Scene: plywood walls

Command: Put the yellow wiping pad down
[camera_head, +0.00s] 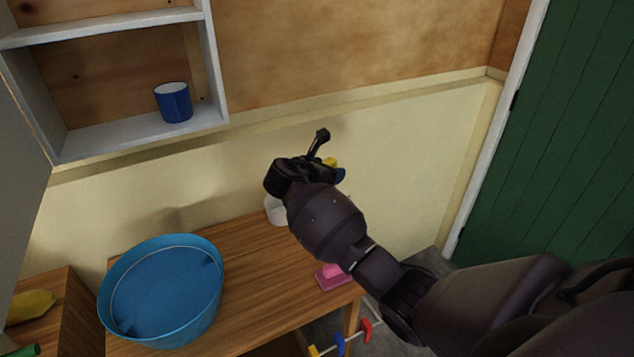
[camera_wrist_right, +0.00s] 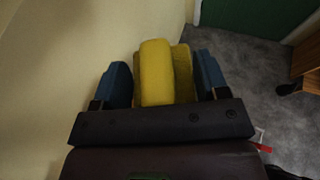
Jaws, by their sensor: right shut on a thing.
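The yellow wiping pad (camera_wrist_right: 163,75) is between the two blue fingertips of my right gripper (camera_wrist_right: 165,80) in the right wrist view. That gripper is shut on it. In the head view only a small yellow bit of the pad (camera_head: 330,162) shows beside my right gripper (camera_head: 335,170); my wrist hides the rest. The gripper is up near the cream wall, above the back of the wooden table (camera_head: 250,250). My left gripper is not in view.
A blue tub (camera_head: 165,290) stands on the table's left. A pink-handled item (camera_head: 332,276) lies at its right edge, and a white object (camera_head: 276,210) stands at the back, partly hidden. A blue cup (camera_head: 173,102) sits on the wall shelf. Bare table lies between tub and pink item.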

